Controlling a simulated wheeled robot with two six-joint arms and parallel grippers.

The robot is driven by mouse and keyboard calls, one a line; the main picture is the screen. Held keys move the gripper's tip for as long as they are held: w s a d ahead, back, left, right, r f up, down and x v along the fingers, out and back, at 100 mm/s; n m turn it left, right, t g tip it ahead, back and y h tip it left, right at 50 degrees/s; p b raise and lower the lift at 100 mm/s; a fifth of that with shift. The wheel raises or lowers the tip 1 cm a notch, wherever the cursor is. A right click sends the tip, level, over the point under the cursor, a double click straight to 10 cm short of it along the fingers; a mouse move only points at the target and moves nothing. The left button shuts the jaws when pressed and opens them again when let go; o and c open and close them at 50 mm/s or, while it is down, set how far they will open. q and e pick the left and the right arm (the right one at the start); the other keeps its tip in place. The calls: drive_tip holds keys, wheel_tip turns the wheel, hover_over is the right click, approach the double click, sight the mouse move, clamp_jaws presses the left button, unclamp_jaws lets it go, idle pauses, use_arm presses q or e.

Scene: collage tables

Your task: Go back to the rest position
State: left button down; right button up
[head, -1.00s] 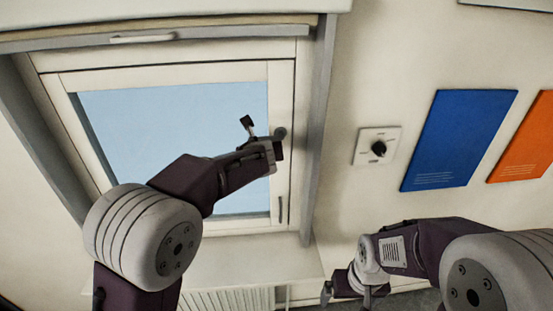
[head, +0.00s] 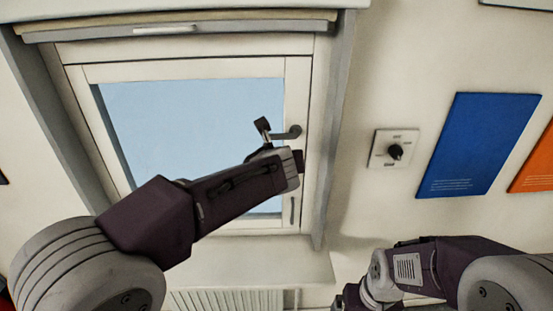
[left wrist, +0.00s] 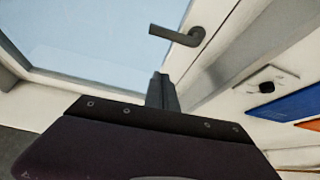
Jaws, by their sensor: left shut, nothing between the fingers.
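My left arm reaches across the window (head: 190,120) in the head view. My left gripper (head: 300,161) is at its far end, just below the dark window handle (head: 287,132) and in front of the right side of the window frame. In the left wrist view the left gripper's fingers (left wrist: 162,88) are shut and empty. The handle (left wrist: 178,36) shows beyond their tips, apart from them, with its lever pointing left. The window looks closed. My right arm is at the lower right of the head view; its gripper (head: 350,298) is partly cut off by the bottom edge, so its jaws are unclear.
A white wall switch with a black knob (head: 395,150) is right of the window. A blue panel (head: 478,145) and an orange panel (head: 535,165) hang further right. A radiator (head: 228,300) is below the window sill. A blind casing (head: 180,25) runs along the window's top.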

use_arm(q)
drive_tip(key=a+f+n+g+y+b, duration=0.2)
drive_tip(key=a+f+n+b, duration=0.15)
drive_tip(key=a+f, duration=0.65)
drive_tip(key=s+a+f+n+g+b, duration=0.35)
drive_tip(key=s+a+f+n, duration=0.3)
drive_tip(key=f, duration=0.45)
drive_tip(key=s+d+f+n+g+h, duration=0.1)
drive_tip(key=s+f+n+g, duration=0.1)
drive_tip(key=s+f+n, duration=0.5)
drive_tip(key=s+f+n+g+h+b, duration=0.1)
drive_tip(key=s+f+n+g, duration=0.2)
drive_tip(key=s+f+n, duration=0.4)
drive_tip(key=s+n, duration=0.4)
drive_tip(key=n, duration=0.6)
drive_tip(key=shift+d+f+n+h, duration=0.2)
drive_tip(key=shift+d+n+h, duration=0.15)
drive_tip(key=shift+n+h, duration=0.05)
